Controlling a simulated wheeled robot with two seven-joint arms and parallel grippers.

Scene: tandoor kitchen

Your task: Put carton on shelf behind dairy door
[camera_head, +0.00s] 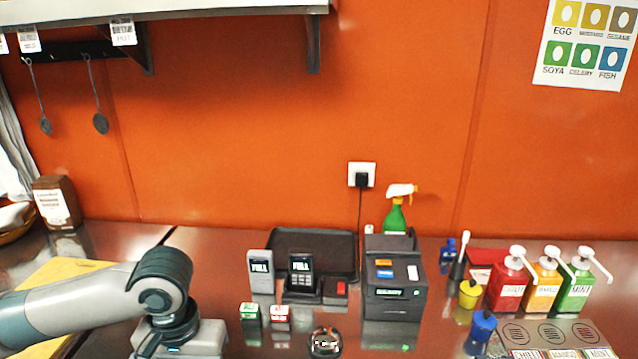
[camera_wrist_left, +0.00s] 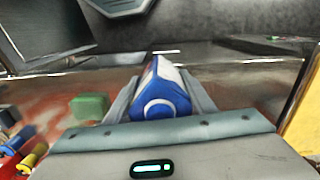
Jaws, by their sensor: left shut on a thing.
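A blue and white carton (camera_wrist_left: 163,90) sits between the two grey fingers of my left gripper (camera_wrist_left: 160,83) in the left wrist view. The gripper is shut on it, and its round blue and white end faces the camera. In the head view my left arm comes in from the left, and its wrist is at the bottom edge; the fingers and the carton are out of that picture. No dairy door or shelf behind it can be made out. My right gripper is in neither view.
A steel counter holds a black printer (camera_head: 393,283), card readers (camera_head: 301,272), a green spray bottle (camera_head: 396,212) and several pump bottles (camera_head: 508,284). A yellow board (camera_head: 85,277) lies at left. A wall shelf (camera_head: 170,8) hangs above. A green block (camera_wrist_left: 89,107) shows in the wrist view.

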